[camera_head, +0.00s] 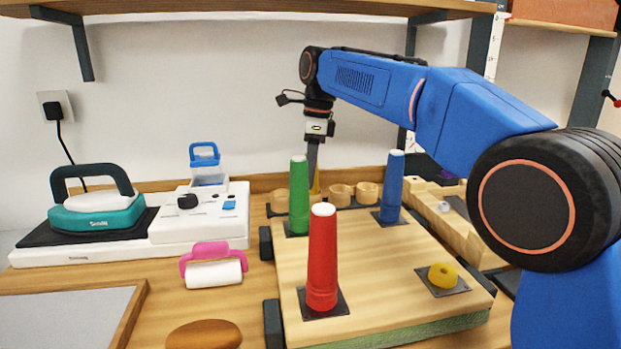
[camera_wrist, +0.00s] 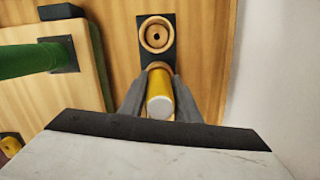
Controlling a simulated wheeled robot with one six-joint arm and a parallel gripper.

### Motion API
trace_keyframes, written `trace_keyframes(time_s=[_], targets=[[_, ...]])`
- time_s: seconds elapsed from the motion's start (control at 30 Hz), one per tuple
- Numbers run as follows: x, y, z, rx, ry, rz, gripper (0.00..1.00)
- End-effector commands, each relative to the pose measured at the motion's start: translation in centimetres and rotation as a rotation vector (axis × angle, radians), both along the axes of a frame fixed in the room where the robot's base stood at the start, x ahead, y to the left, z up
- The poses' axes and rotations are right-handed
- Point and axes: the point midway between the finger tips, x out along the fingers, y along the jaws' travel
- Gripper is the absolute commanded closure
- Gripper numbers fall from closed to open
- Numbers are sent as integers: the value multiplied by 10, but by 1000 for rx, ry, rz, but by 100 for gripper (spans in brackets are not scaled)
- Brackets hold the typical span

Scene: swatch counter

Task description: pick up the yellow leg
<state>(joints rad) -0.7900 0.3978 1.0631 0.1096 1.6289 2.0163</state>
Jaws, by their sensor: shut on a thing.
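The yellow leg (camera_wrist: 160,96) is between the fingers of my gripper (camera_wrist: 160,92) in the wrist view, its white end facing the camera. My gripper (camera_head: 314,168) is shut on it and points down behind the board in the head view. Only a sliver of the yellow leg (camera_head: 315,186) shows there, between the green leg and the wooden cups. A wooden ring shows just behind the yellow leg in the wrist view; I cannot tell whether the leg still sits in it.
Green (camera_head: 299,197), red (camera_head: 322,258) and blue (camera_head: 391,187) legs stand upright on a wooden board (camera_head: 380,270). A yellow ring piece (camera_head: 443,276) lies at its right. Wooden cups (camera_head: 341,194) line the back near the wall. A teal iron (camera_head: 97,212) and pink-handled roller (camera_head: 213,266) are left.

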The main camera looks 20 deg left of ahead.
Motion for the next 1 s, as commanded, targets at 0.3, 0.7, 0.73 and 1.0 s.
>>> trace_keyframes(time_s=[0.3,0.7,0.73,1.0], targets=[[0,0,21,1,-1,0,94],[1,1,59,0,-1,1,94],[1,1,61,0,-1,0,94],[-6,-3,71,0,0,0,94]])
